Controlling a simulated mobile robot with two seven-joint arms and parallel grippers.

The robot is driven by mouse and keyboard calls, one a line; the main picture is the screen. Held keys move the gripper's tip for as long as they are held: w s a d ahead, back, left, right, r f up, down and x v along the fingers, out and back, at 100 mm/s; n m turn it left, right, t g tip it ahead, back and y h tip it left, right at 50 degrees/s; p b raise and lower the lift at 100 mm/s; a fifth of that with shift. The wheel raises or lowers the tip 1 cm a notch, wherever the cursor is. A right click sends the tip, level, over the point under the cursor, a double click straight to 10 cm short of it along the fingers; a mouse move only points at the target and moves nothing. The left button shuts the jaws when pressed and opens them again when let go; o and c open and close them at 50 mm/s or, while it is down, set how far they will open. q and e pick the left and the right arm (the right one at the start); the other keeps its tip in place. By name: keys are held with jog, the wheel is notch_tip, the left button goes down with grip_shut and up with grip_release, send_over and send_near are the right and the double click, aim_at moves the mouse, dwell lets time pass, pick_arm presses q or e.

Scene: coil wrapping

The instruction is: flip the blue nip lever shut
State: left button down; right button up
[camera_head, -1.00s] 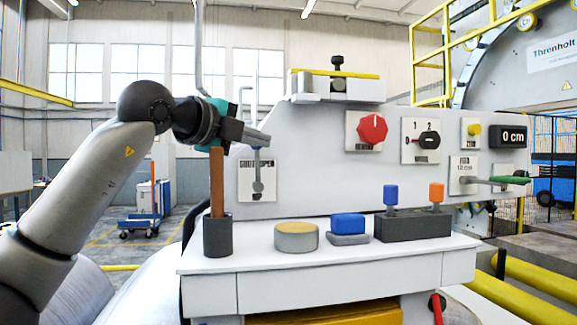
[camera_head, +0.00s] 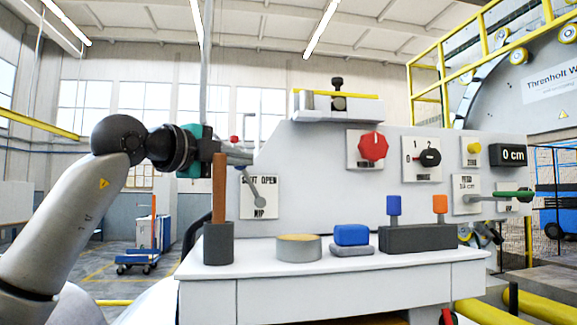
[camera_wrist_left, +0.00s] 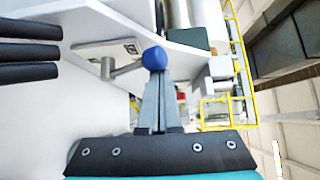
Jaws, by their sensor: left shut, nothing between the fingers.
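The nip lever (camera_head: 250,188) is a grey rod on a white plate marked SHUT, OPEN and NIP (camera_head: 272,200) at the left end of the control panel. It tilts up and to the left from its pivot, toward the SHUT side. Its blue knob (camera_wrist_left: 154,58) shows in the left wrist view, right at my left fingertips; I cannot tell whether they touch. In the head view the knob is hidden by my left gripper (camera_head: 250,158), which is shut and empty at the lever's upper end. My right gripper is not in view.
A brown stick stands in a dark holder (camera_head: 218,243) just below my gripper. A tan-topped round tin (camera_head: 298,248), a blue-topped block (camera_head: 351,236) and a dark rack (camera_head: 418,239) share the white shelf. A red knob (camera_head: 373,146) is on the panel to the right.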

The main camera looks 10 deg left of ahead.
pick_arm(q)
jog(key=shift+a, duration=0.1)
jog(key=b+v, duration=0.2)
jog(key=v, duration=1.3)
jog(key=shift+s, duration=0.15)
